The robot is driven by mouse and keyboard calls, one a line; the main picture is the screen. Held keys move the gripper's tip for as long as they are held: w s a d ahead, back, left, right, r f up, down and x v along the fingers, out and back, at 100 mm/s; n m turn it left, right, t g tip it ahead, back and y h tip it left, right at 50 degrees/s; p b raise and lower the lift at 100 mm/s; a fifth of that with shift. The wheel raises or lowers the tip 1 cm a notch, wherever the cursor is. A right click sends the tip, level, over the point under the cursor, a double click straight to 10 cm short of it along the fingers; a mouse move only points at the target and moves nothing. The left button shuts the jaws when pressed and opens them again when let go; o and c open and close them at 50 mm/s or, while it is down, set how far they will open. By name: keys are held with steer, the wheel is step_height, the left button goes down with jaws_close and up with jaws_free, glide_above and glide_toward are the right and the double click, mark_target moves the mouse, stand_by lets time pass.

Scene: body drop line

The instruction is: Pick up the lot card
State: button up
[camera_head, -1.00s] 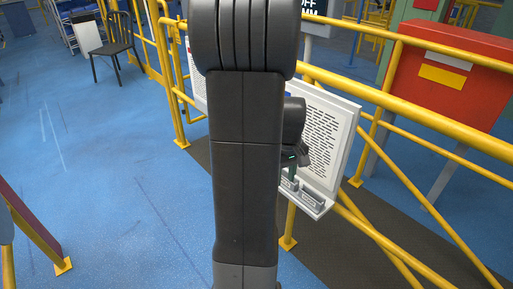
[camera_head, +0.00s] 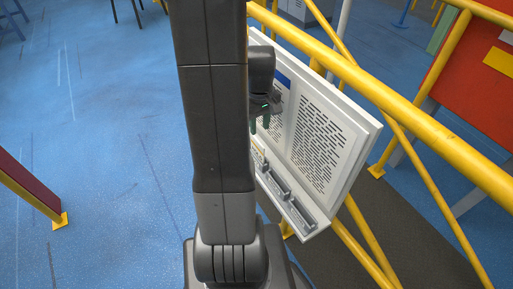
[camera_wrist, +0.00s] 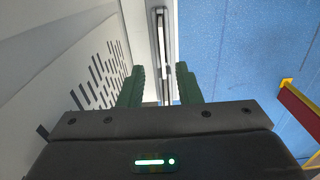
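My gripper (camera_head: 261,122) is in front of the left part of a white printed board, above its ledge. In the wrist view my gripper (camera_wrist: 161,80) is open, with its two green fingers apart and no object clearly held between them. A narrow grey holder (camera_wrist: 154,25) with a thin white strip (camera_wrist: 162,42) runs lengthwise beyond the gap between the fingers. I cannot tell whether this strip is the lot card. My arm hides part of the board and ledge in the head view.
The white board (camera_head: 318,145) hangs at a yellow railing (camera_head: 400,115). Its ledge (camera_head: 318,222) carries grey holders (camera_head: 297,212). A red box (camera_head: 475,85) stands beyond the railing. Blue floor (camera_head: 100,130) is open at left, with a dark red panel (camera_head: 25,185) at the edge.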

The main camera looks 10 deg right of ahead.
mark_target(258, 145)
steer(key=shift+w+a+f+b, duration=0.15)
steer(key=shift+f+b, duration=0.15)
steer(key=shift+f, duration=2.2)
steer(key=shift+w+a+f+b, duration=0.1)
steer(key=shift+f+b, duration=0.15)
steer(key=shift+f, duration=2.25)
steer(key=shift+c, duration=0.4)
jaws_close()
